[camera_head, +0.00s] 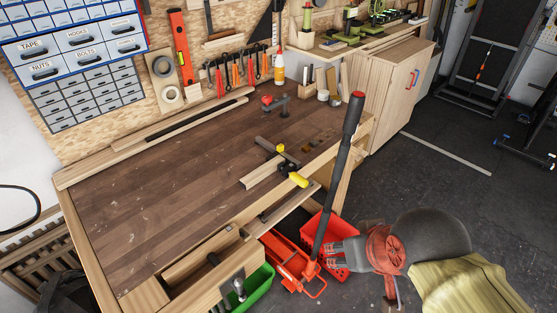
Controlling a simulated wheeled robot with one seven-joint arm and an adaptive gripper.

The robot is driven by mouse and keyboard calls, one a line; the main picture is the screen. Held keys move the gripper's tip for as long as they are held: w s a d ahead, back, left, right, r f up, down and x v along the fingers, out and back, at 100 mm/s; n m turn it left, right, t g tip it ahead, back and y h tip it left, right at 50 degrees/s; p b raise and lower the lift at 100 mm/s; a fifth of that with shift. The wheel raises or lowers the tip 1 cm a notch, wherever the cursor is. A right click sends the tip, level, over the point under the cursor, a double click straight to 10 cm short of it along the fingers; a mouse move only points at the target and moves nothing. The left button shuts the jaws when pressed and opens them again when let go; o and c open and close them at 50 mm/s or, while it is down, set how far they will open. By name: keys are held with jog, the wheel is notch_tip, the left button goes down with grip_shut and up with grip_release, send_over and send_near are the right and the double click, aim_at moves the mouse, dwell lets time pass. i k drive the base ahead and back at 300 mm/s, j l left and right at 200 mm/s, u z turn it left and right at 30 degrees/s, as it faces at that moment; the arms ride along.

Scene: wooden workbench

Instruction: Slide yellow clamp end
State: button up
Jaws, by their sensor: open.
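A bar clamp (286,168) with black parts lies at the right front edge of the wooden workbench (160,190). It has a yellow handle end (299,179) that sticks out over the bench edge and a small yellow piece (281,148) at its back. It sits at a pale wooden block (262,171); the exact contact is too small to tell. My gripper (331,254) is at lower right, off the bench, pointing left. It is open and looks empty, below and to the right of the yellow handle end, apart from it.
A long dark lever (337,175) with a red tip rises from a red jack (290,263) between my gripper and the bench. A red crate (340,232) and a green bin (257,290) stand below. A red-handled vise (276,103) is behind the clamp. The bench's left half is clear.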

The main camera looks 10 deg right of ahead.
aim_at(280, 149)
jog(key=i+l+u, duration=0.4)
jog(key=l, duration=0.2)
jog(key=i+l+u, duration=0.2)
jog(key=l, duration=0.15)
jog(key=k, duration=0.05)
